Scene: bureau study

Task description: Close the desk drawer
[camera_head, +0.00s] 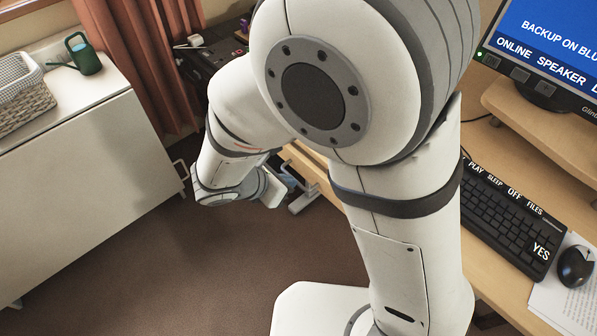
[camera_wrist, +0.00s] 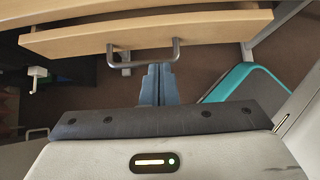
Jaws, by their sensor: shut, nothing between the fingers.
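The wooden desk drawer (camera_wrist: 85,42) shows near the top of the wrist view, with a grey bar handle (camera_wrist: 143,62) on its front. The drawer front stands out from the desk edge (camera_wrist: 60,8), with a narrow gap between them, so it looks partly open. My gripper (camera_wrist: 160,70) is shut and empty, its blue-grey fingers together. The fingertips overlap the handle's right part in the picture; I cannot tell whether they touch it. In the head view my arm hides most of the drawer area and the fingers.
The desk top (camera_head: 475,135) carries a keyboard (camera_head: 500,210), a mouse (camera_head: 576,266) and a monitor (camera_head: 545,50). A white cabinet (camera_head: 90,160) with a basket (camera_head: 22,95) and green watering can (camera_head: 82,55) stands left. Brown floor (camera_head: 200,270) between is clear. A teal-edged object (camera_wrist: 235,82) lies right of the fingers.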

